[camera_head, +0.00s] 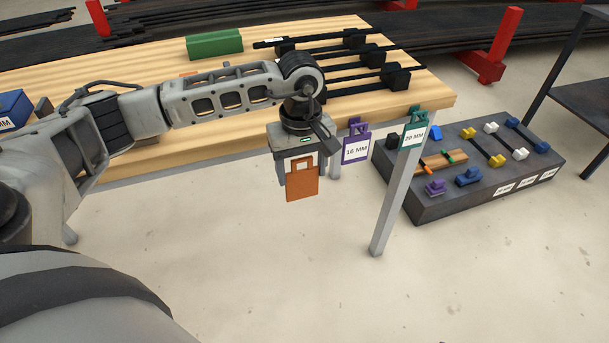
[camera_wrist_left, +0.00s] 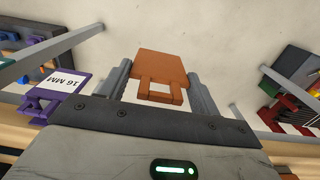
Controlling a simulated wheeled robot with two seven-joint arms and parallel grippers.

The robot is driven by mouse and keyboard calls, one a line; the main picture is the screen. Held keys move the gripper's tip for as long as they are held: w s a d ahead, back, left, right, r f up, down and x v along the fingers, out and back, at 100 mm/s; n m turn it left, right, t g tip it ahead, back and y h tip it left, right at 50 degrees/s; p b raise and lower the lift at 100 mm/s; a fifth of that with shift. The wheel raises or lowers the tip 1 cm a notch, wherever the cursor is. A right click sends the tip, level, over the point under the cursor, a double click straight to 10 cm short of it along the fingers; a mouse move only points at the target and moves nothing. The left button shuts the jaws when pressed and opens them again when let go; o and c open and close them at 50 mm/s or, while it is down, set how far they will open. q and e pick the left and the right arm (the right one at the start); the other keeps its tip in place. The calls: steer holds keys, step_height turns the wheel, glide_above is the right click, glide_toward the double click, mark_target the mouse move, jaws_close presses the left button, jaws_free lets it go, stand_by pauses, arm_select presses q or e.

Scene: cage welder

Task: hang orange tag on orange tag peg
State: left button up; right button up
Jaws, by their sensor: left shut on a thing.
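The orange tag (camera_head: 302,182) hangs from my left gripper (camera_head: 300,165) in front of the table's front edge, above the floor. In the left wrist view the orange tag (camera_wrist_left: 162,72) sits between the two fingers of my left gripper (camera_wrist_left: 158,90), its square handle opening toward the palm. The left gripper is shut on the tag. A purple 16 MM tag (camera_head: 356,148) and a teal 20 MM tag (camera_head: 412,133) hang at the table's front edge, to the right of the gripper. The orange tag peg cannot be made out; the gripper and arm may hide it. My right gripper is not in view.
The wooden table (camera_head: 230,130) carries a green block (camera_head: 214,44) and black bars in holders (camera_head: 340,65). A dark low bench (camera_head: 450,205) with coloured parts stands at the right. A grey table leg (camera_head: 392,200) stands below the teal tag. The floor in front is clear.

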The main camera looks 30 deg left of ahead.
arm_select(q)
steer(key=shift+w+a+f+b, duration=0.15)
steer(key=shift+w+a+b, duration=0.55)
steer(key=shift+w+a, duration=0.4)
steer(key=w+a+b, duration=0.1)
steer(key=w+a+f+b, duration=0.1)
steer(key=a, duration=0.1)
steer(key=shift+w+f+b, duration=0.1)
steer(key=shift+b, duration=0.2)
steer(key=shift+w+a, duration=0.45)
steer(key=shift+f+b, duration=0.1)
steer(key=shift+b, duration=0.25)
steer(key=shift+a, duration=0.1)
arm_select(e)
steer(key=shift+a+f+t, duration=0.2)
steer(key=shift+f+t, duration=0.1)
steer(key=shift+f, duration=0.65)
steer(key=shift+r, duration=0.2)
